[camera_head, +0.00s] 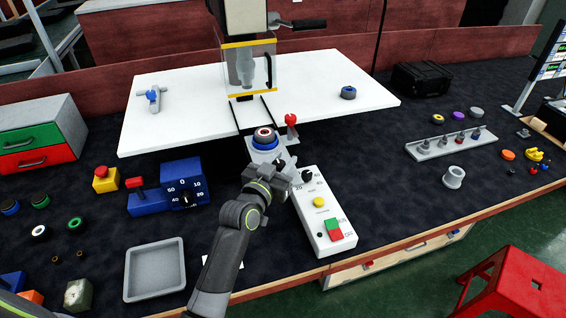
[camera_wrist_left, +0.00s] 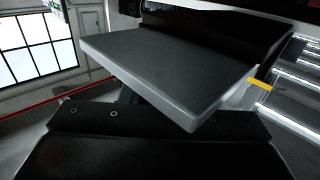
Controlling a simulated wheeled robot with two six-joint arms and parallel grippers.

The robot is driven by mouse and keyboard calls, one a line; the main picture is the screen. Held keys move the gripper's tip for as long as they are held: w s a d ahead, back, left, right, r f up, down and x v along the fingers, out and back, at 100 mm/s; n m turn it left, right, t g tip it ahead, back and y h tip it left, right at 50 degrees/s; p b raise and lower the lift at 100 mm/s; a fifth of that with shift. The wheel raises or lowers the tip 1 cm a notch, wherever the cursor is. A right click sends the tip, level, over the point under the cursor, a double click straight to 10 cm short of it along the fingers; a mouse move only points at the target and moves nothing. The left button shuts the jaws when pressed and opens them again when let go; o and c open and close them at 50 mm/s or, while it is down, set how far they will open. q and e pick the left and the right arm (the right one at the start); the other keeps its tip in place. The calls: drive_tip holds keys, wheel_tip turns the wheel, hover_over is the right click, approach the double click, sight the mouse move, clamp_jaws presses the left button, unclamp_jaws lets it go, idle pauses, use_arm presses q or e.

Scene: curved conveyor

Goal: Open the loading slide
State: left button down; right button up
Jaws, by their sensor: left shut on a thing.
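The loading slide (camera_head: 262,148) is a grey piece at the front of the white machine table, in line with the dark rails. A blue ring with a dark and reddish centre (camera_head: 264,136) sits on it. My left gripper (camera_head: 277,166) is at the slide's near end, shut on it; the arm partly hides the contact. In the left wrist view a grey slab (camera_wrist_left: 165,75), which looks like the slide, fills the space just beyond the dark gripper body. My right gripper is not in view.
A white control box (camera_head: 323,215) stands close right of my left gripper. A red-knobbed lever (camera_head: 291,120) is close by the slide. A blue dial box (camera_head: 183,185) and a grey tray (camera_head: 154,270) lie to the left.

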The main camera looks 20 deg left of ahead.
use_arm(q)
drive_tip(key=shift+w+a, duration=0.1)
drive_tip(key=c, duration=1.1)
unclamp_jaws()
drive_tip(key=shift+o, duration=0.2)
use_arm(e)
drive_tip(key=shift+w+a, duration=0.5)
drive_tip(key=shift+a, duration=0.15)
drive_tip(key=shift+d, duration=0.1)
use_arm(q)
drive_tip(key=shift+s+a+f, duration=0.1)
drive_tip(key=shift+s, duration=0.3)
drive_tip(key=s+a+b, duration=0.3)
drive_tip(key=s+b, duration=0.1)
drive_tip(key=s, duration=1.2)
drive_tip(key=shift+s, duration=0.15)
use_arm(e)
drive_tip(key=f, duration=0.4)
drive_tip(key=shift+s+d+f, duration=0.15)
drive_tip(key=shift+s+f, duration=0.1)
use_arm(q)
drive_tip(key=shift+a, duration=0.1)
